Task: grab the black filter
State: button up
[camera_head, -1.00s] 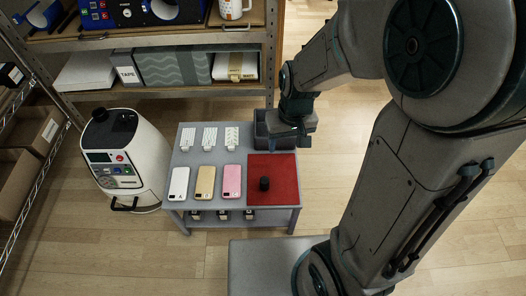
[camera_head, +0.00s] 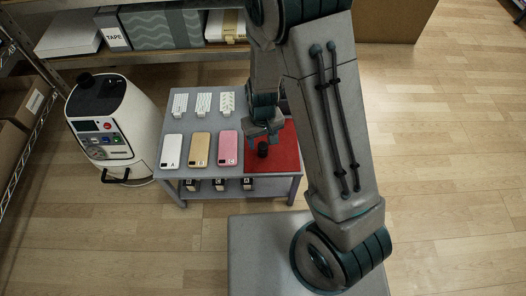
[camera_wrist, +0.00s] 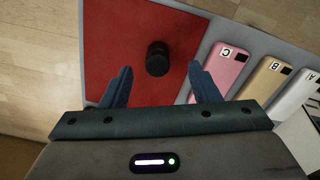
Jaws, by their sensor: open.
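The black filter (camera_head: 263,150) is a small dark cylinder on the red mat (camera_head: 283,160) at the right of the small grey table. In the wrist view the filter (camera_wrist: 157,58) lies a little beyond my fingertips, between their lines and near the middle. My gripper (camera_head: 262,137) is above the mat, close to the filter in the head view. In the wrist view my gripper (camera_wrist: 160,72) has its two fingers spread wide with nothing between them. The filter looks clear of both fingers.
White, gold and pink phones lie left of the mat; the pink phone (camera_wrist: 228,68) is close to one finger. Several white patterned pieces (camera_head: 203,103) lie behind the phones. A white machine (camera_head: 115,125) stands left of the grey table (camera_head: 190,151). A shelf stands behind.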

aim_at(263, 145)
jog(key=f+b, duration=0.1)
jog(key=f, duration=0.1)
jog(key=f+b, duration=0.1)
jog(key=w+f+b, duration=0.1)
jog(key=f, duration=0.1)
jog(key=shift+f, duration=0.35)
jog(key=shift+r, duration=0.1)
jog(key=c, duration=1.1)
